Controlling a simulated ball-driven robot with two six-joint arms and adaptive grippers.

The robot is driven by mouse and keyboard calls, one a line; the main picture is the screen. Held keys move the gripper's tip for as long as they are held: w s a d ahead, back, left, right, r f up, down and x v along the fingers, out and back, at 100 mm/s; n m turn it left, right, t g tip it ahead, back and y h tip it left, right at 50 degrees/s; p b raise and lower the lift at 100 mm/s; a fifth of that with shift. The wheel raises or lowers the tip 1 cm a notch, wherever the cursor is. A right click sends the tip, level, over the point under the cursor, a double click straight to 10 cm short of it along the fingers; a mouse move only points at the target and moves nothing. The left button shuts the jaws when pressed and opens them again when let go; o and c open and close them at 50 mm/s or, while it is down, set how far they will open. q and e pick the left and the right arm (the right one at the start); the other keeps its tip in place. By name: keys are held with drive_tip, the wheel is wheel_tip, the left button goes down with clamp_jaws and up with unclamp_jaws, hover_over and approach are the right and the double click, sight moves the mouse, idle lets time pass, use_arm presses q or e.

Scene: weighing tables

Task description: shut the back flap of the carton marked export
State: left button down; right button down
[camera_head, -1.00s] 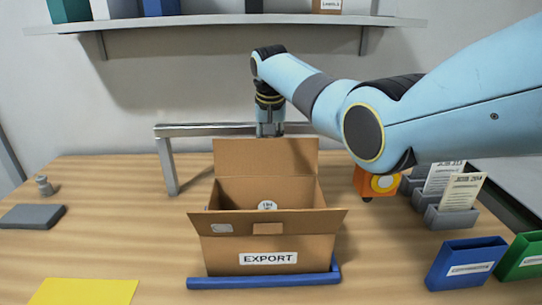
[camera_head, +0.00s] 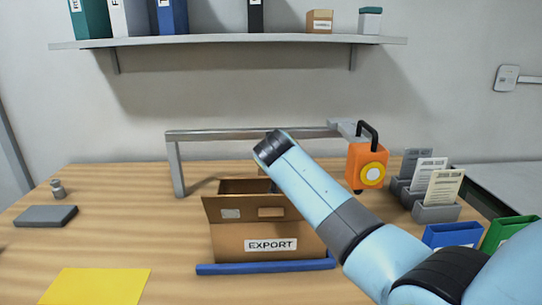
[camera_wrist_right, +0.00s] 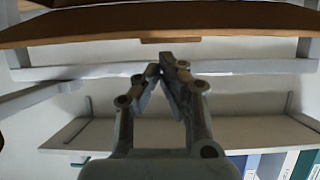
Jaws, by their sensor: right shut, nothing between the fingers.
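The brown carton marked EXPORT (camera_head: 240,243) stands on the table in the head view, its front flap (camera_head: 238,210) tilted outward. The back flap no longer stands up above the opening; my right arm covers the carton's right part, so I cannot tell how the flap lies. In the right wrist view, which is upside down, a brown cardboard panel (camera_wrist_right: 110,32) spans the top, just beyond my fingertips. My right gripper (camera_wrist_right: 166,68) is shut and empty; in the head view it is mostly hidden behind my arm. My left gripper is out of view.
A blue corner strip (camera_head: 250,268) borders the carton's front. A grey metal rail (camera_head: 250,135) stands behind, with an orange device (camera_head: 355,160) at its right. Grey card holders (camera_head: 435,212) and blue and green bins stand right.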

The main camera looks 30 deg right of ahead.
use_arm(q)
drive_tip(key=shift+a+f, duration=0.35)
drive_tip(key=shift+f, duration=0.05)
use_arm(e)
drive_tip(key=shift+s+a+f, duration=0.25)
drive_tip(key=shift+s+a, duration=0.1)
drive_tip(key=shift+s, duration=0.3)
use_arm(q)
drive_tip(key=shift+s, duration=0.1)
use_arm(e)
drive_tip(key=shift+s, duration=0.1)
drive_tip(key=shift+r+p, duration=0.4)
drive_tip(key=shift+r, duration=0.4)
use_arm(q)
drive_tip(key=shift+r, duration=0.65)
use_arm(e)
wheel_tip(320, 180, up, 10)
drive_tip(key=shift+f, duration=0.15)
